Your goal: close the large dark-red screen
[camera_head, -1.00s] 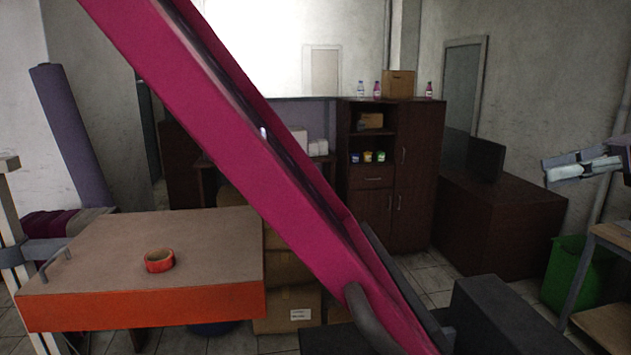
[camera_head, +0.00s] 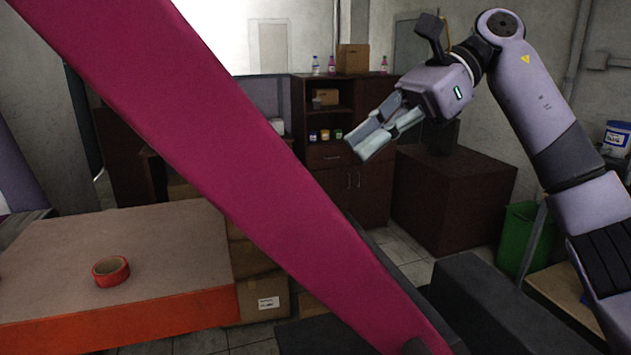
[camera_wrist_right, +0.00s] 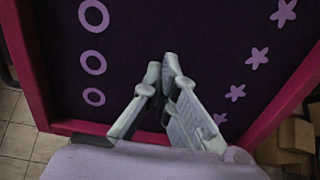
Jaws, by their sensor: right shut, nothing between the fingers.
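The large dark-red screen (camera_head: 235,150) stands raised and tilted. In the head view its magenta frame runs from the upper left to the lower right, seen nearly edge-on. The right wrist view faces its dark mesh panel (camera_wrist_right: 190,40), with purple rings on the left and stars on the right, inside the magenta frame (camera_wrist_right: 28,70). My right gripper (camera_head: 364,148) is shut and empty, to the right of the screen in the head view. In the right wrist view its fingertips (camera_wrist_right: 164,68) overlap the panel; I cannot tell whether they touch it. My left gripper is out of view.
A table with an orange edge (camera_head: 130,324) carries a roll of red tape (camera_head: 111,271) at the left. A dark cabinet (camera_head: 365,185), a brown chest (camera_head: 455,195) and a green bin (camera_head: 518,238) stand behind. A dark block (camera_head: 500,310) is at the lower right.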

